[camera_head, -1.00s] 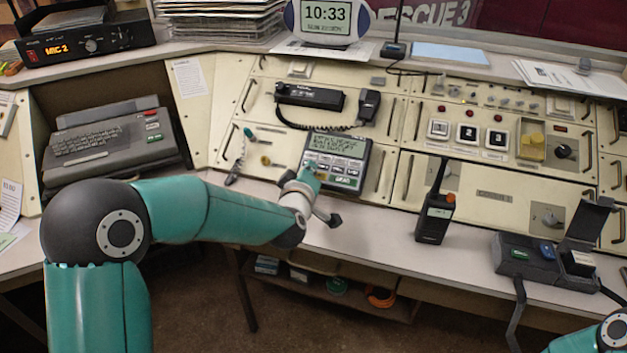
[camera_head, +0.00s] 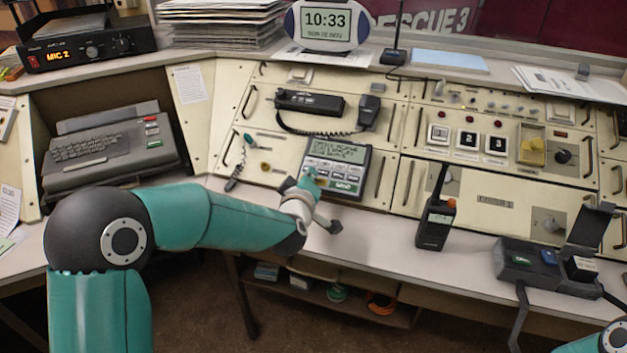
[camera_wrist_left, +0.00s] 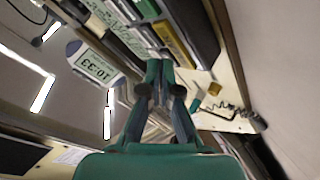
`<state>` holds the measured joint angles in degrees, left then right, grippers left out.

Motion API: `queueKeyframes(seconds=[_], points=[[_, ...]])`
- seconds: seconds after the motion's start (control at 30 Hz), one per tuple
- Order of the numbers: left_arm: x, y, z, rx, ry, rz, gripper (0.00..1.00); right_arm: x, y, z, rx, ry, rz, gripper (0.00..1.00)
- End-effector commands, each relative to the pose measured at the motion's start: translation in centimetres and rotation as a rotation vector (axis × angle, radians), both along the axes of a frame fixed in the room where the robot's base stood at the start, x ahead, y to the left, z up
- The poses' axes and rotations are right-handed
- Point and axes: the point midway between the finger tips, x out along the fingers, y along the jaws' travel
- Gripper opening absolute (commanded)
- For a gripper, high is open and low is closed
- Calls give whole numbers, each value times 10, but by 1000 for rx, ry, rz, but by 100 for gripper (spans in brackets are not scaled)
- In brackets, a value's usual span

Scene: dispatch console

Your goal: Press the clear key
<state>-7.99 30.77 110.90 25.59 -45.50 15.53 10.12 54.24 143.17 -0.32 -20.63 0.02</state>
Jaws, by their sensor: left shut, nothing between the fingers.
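The grey message terminal (camera_head: 360,163) stands on the desk against the cream console, with a lit text screen and rows of keys below it. My left gripper (camera_head: 309,181) is shut and empty at the terminal's lower left keys. In the left wrist view the shut fingertips (camera_wrist_left: 160,65) point at the terminal's key area, beside a wide yellow key (camera_wrist_left: 175,43). The key lettering is too small to read, so I cannot tell which is the clear key. Touching or just apart is also unclear. My gripper hides some lower left keys. My right gripper is out of view.
A handheld radio (camera_head: 435,222) stands upright right of the terminal. A corded handset (camera_head: 368,112) hangs above it. A clock (camera_head: 325,22) sits on the upper shelf. A typewriter-like keyboard unit (camera_head: 110,150) is at left. The desk strip just right of my gripper is clear.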

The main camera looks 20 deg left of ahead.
Motion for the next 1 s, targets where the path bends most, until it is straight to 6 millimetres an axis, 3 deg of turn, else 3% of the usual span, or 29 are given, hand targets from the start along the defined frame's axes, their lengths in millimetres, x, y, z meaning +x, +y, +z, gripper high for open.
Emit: queueKeyframes(seconds=[1.0], points=[[5,-1,-6,0,0,-1,0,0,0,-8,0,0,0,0]])
